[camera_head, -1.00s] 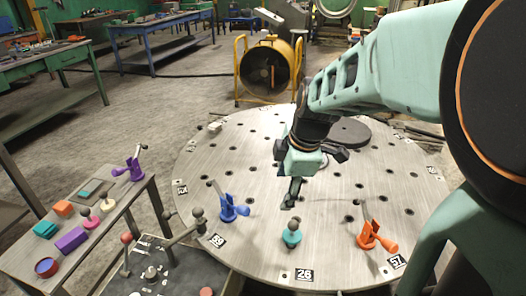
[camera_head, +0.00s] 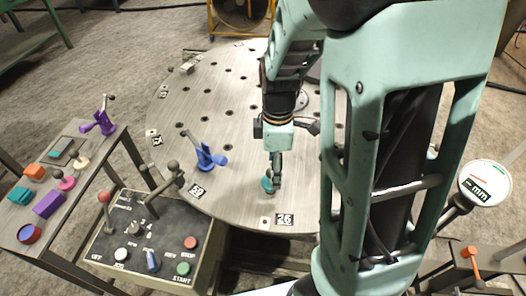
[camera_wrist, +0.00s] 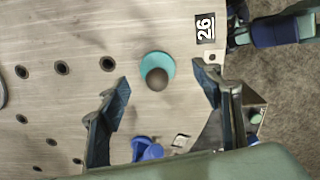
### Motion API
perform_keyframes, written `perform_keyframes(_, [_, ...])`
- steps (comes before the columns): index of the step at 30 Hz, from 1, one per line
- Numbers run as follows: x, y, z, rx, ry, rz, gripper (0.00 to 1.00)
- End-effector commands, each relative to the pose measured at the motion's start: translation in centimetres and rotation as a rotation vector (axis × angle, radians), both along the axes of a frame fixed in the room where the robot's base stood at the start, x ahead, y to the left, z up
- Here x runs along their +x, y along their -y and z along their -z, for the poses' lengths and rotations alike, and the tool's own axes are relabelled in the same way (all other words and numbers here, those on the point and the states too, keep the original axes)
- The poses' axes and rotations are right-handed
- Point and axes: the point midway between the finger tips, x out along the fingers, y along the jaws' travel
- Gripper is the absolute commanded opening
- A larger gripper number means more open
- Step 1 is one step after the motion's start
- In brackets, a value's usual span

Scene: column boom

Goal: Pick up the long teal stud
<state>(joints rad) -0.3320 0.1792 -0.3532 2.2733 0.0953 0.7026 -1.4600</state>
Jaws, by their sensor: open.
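The teal stud (camera_head: 268,184) stands on the round metal table near the 26 label, with a dark ball on top. In the wrist view the teal stud (camera_wrist: 164,60) is seen from above, its round teal body below the dark ball. My gripper (camera_head: 274,166) is above and close to it in the head view, partly covering it. In the wrist view my gripper (camera_wrist: 163,88) is open and empty, one finger to the lower left of the stud and the other to its right. I cannot tell the height left between fingertips and stud.
A blue clamp (camera_head: 207,157) stands on the round table (camera_head: 215,100) left of the stud. A control box (camera_head: 150,235) with levers and buttons is in front. A side table with coloured pieces is at left. The table has several holes.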

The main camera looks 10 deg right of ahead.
Motion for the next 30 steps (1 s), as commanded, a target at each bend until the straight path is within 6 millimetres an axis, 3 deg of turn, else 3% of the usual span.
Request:
perform_keyframes(10, [0.6, -0.6, 4.4, 0.0, -0.004, 0.001, 0.59])
perform_keyframes(20, [0.7, -0.6, 5.0, 0.001, 0.0, 0.001, 0.59])
perform_keyframes(30, [0.7, -0.6, 5.0, 0.001, 0.0, 0.001, 0.23])
